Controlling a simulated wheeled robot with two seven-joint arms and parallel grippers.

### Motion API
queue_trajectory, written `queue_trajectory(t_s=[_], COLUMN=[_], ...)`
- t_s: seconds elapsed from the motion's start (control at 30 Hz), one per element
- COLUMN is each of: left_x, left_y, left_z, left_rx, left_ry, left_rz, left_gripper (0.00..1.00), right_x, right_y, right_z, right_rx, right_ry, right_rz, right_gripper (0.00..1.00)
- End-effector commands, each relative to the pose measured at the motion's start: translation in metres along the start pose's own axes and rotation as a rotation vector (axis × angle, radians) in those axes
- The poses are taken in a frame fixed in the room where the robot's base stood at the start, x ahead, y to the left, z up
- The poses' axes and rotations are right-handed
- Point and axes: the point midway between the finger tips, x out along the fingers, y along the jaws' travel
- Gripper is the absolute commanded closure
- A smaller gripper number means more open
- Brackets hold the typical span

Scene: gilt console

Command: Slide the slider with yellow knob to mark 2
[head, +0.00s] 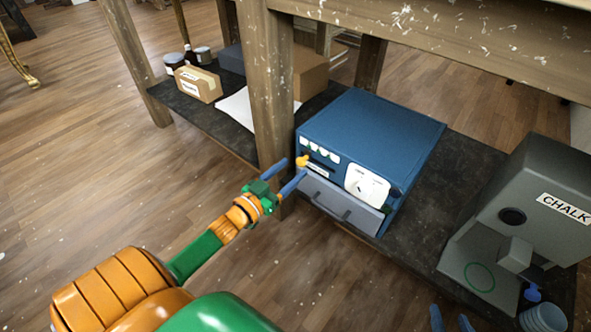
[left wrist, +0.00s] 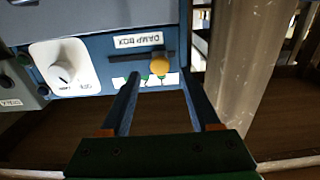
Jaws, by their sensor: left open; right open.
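The slider's yellow knob (head: 303,160) is on the front of a blue box (head: 372,127). In the left wrist view, the knob (left wrist: 158,66) sits near the right end of a dark slot (left wrist: 125,57); this view is upside down. A white mark strip (left wrist: 145,80) runs along the slot, its numbers unreadable and partly hidden by a finger. My left gripper (head: 296,166) is open, its blue fingertips on either side of the knob in the picture, with no visible grip. My right gripper (head: 451,318) is open and empty at the bottom edge.
The box front has a white dial plate (head: 367,186) and a grey drawer (head: 340,205) with a handle. A table leg (head: 268,90) stands close to my left gripper. A grey chalk machine (head: 525,215) and cups (head: 542,318) are at right. A small carton (head: 198,84) is at left.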

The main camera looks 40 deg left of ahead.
Motion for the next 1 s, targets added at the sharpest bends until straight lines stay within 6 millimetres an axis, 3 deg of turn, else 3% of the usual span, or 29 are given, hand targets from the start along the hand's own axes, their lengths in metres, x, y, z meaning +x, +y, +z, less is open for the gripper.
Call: queue_trajectory(t_s=[0.1,0.3,0.67,0.9,1.0], left_x=[0.010,0.021,0.023,0.023,0.023], left_y=[0.000,0.000,0.000,0.000,0.000], left_z=[0.002,0.001,0.001,0.001,0.001], left_rx=[0.001,0.000,0.000,0.000,0.000], left_ry=[0.000,0.000,-0.002,-0.002,-0.002], left_rz=[0.001,0.000,0.000,0.000,0.000], left_gripper=[0.37,0.37,0.37,0.99,1.00], right_x=[0.002,-0.003,-0.005,-0.005,-0.005], right_y=[-0.003,-0.006,-0.007,-0.007,-0.007], right_z=[-0.027,-0.059,-0.069,-0.068,-0.068], right_rx=[-0.006,-0.011,-0.012,-0.012,-0.012], right_ry=[0.142,0.304,0.348,0.346,0.345], right_rz=[-0.005,-0.012,-0.013,-0.013,-0.013], right_gripper=[0.50,0.50,0.50,0.50,0.50])
